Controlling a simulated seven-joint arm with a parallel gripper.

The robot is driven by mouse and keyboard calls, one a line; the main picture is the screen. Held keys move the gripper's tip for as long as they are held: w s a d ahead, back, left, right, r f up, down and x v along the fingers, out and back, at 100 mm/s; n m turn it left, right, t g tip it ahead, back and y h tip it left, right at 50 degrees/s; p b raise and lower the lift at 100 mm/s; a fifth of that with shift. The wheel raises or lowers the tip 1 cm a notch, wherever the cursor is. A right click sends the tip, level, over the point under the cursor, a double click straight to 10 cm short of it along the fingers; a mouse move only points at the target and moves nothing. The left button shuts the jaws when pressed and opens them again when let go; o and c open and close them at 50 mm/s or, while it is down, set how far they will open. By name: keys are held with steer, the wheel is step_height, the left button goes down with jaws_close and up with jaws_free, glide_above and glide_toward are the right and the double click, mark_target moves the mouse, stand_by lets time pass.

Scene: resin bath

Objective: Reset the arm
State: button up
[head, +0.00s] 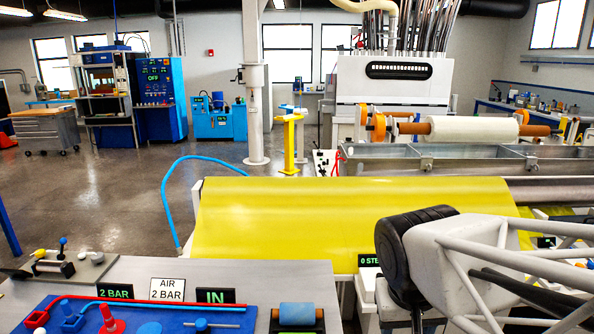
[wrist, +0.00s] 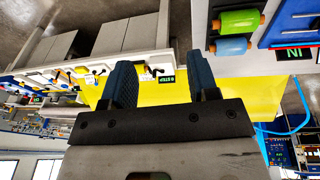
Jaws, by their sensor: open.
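My gripper (wrist: 160,85) shows in the wrist view with its two dark ridged fingers spread apart and nothing between them. It is open. The wrist view is turned over, with the floor at the top. Beyond the fingers is the yellow sheet (wrist: 235,92). In the head view my arm comes in from the lower right, in front of the yellow sheet (head: 300,220). The fingertips cannot be made out in the head view.
A white roll (head: 475,129) lies above metal troughs (head: 450,158) behind the sheet. A yellow post (head: 289,145) stands on open floor.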

steer(key=shift+t+y, duration=0.3)
steer(key=shift+y, duration=0.3)
steer(key=s, duration=0.1)
steer(key=s+d, duration=0.1)
steer(key=s, duration=0.2)
steer(key=shift+s+d+f, duration=0.1)
steer(key=shift+d+f, duration=0.15)
steer(key=shift+f, duration=0.1)
steer(key=shift+o, duration=0.3)
stand_by(1.3)
